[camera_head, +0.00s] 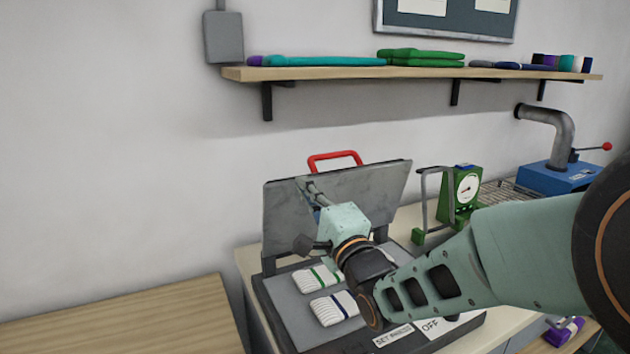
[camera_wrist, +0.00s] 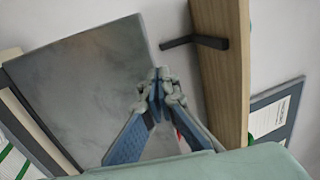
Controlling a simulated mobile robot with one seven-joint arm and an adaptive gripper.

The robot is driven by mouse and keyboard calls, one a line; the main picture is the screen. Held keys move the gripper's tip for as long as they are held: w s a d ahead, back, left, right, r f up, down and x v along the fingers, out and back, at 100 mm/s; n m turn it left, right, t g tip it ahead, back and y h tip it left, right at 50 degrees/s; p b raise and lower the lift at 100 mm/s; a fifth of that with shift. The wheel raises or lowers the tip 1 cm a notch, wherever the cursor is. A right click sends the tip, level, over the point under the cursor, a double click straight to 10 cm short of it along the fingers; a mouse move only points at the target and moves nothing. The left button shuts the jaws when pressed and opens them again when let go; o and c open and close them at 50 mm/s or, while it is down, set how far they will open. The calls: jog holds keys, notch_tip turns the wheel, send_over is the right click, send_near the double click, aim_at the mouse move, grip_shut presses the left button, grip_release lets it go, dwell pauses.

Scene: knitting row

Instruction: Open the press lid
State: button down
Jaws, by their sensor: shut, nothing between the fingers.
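The press has a grey metal lid (camera_head: 375,195) that stands raised, leaning slightly back, with a red handle (camera_head: 335,158) at its top edge. Its dark base (camera_head: 268,300) lies on the table. The lid fills the left of the wrist view (camera_wrist: 75,95), and a sliver of red shows behind my fingers there. My gripper (camera_head: 308,188) is in front of the lid's inner face, to the left of its middle. Its blue fingers (camera_wrist: 158,78) are shut with their tips together and hold nothing. I cannot tell whether they touch the lid.
White knitted pieces with a green stripe (camera_head: 318,278) and a blue stripe (camera_head: 334,308) lie on the press bed. A green dial scale (camera_head: 466,187) and a blue machine (camera_head: 560,178) stand to the right. A wooden shelf (camera_head: 420,73) runs above. A wooden surface (camera_head: 130,318) at left is clear.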

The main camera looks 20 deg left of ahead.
jog(key=w+a+r+g+h+p, duration=0.2)
jog(key=w+a+p, duration=0.4)
jog(key=p, duration=0.5)
jog(key=shift+w+a+r+g+h, duration=0.2)
jog(key=shift+w+a+g+h, duration=0.15)
jog(key=shift+a+g+h, duration=0.5)
jog(key=shift+r+t, duration=0.1)
jog(key=shift+t, duration=0.15)
jog(key=shift+h, duration=0.25)
